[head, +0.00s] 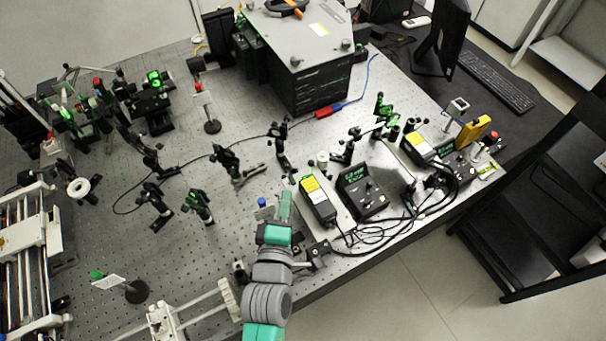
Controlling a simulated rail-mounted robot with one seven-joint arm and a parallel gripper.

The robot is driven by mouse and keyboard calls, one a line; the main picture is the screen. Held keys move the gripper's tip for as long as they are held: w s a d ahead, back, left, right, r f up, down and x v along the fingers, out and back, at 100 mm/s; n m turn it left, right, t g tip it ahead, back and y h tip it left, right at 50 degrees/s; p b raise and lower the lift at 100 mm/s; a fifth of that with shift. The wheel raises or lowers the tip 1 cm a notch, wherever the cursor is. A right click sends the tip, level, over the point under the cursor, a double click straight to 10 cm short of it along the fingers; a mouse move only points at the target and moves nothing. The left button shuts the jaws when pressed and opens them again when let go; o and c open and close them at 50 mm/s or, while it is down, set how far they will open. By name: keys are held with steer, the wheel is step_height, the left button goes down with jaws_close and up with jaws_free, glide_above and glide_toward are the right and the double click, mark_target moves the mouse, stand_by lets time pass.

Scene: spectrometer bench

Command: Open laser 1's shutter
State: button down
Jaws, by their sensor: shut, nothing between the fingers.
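Two black laser-like boxes with yellow-and-white labels stand on the bench's right side. The nearer box (318,200) is beside a controller (361,192) with a green display; the farther box (421,146) is beside another lit controller. No readable label shows which is laser 1, and I cannot make out a shutter or its state. My gripper (285,196) is shut and empty near the bench's front edge, just left of the nearer box. It appears apart from the box. My wrist hides part of the bench below it.
A small blue-topped part (262,203) is close left of my gripper. Black cables (375,237) loop along the front edge. Optical mounts (228,160) stand behind and left. A large grey-topped box (305,45) stands at the back. Bare perforated bench (110,235) lies left.

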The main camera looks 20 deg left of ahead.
steer(key=w, duration=0.7)
steer(key=shift+w+d+f, duration=0.1)
steer(key=shift+d, duration=0.15)
steer(key=shift+w+d+f+p, duration=0.2)
steer(key=shift+w+p, duration=0.1)
steer(key=shift+w, duration=0.15)
steer(key=shift+r, duration=0.15)
steer(key=shift+r+p, duration=0.15)
steer(key=shift+p, duration=0.35)
steer(key=shift+w+d+m, duration=0.1)
steer(key=shift+m, duration=0.2)
